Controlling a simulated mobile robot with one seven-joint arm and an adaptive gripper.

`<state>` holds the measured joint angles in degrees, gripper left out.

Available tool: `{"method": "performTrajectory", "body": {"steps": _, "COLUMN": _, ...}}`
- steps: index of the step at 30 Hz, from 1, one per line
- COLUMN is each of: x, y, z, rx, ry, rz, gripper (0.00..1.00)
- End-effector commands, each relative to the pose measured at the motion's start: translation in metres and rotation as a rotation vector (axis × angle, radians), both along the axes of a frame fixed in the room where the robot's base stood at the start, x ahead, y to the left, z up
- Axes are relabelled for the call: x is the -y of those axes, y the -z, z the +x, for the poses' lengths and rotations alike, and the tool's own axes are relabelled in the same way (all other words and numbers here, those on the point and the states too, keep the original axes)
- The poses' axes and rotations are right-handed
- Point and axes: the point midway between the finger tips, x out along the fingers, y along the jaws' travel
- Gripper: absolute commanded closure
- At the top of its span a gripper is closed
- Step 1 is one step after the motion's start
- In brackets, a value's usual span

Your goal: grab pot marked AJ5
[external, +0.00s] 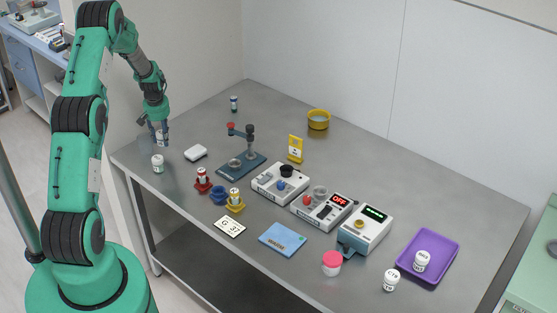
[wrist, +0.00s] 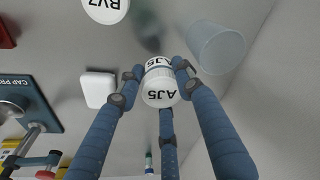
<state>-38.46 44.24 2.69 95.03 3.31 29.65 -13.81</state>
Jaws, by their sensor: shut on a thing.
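The pot marked AJ5 (wrist: 160,88) is white with black lettering and sits between my gripper's blue fingers in the wrist view. My gripper (wrist: 158,75) is shut on it, with fingers on both sides and one below it in the picture. In the external view my gripper (external: 161,128) is at the far left end of the grey table, with the white pot (external: 161,139) at its fingertips. I cannot tell whether the pot touches the table.
A pot marked BV7 (wrist: 105,6) stands close by; a clear cup (wrist: 216,48) is on the other side. A white block (external: 196,153) and a blue stand (external: 241,166) are to the right. Devices and a purple tray (external: 407,266) lie farther right.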

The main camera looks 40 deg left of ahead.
Motion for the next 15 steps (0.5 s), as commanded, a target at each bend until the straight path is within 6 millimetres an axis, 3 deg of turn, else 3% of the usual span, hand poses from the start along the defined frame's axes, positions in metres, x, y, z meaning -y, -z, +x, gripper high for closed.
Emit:
{"method": "performTrajectory", "body": {"steps": 6, "x": 0.013, "y": -0.003, "z": -0.018, "rx": 0.001, "ry": 0.000, "rz": 0.001, "gripper": 0.91}}
{"method": "performTrajectory", "body": {"steps": 15, "x": 0.020, "y": -0.003, "z": -0.026, "rx": 0.001, "ry": 0.000, "rz": 0.001, "gripper": 0.91}}
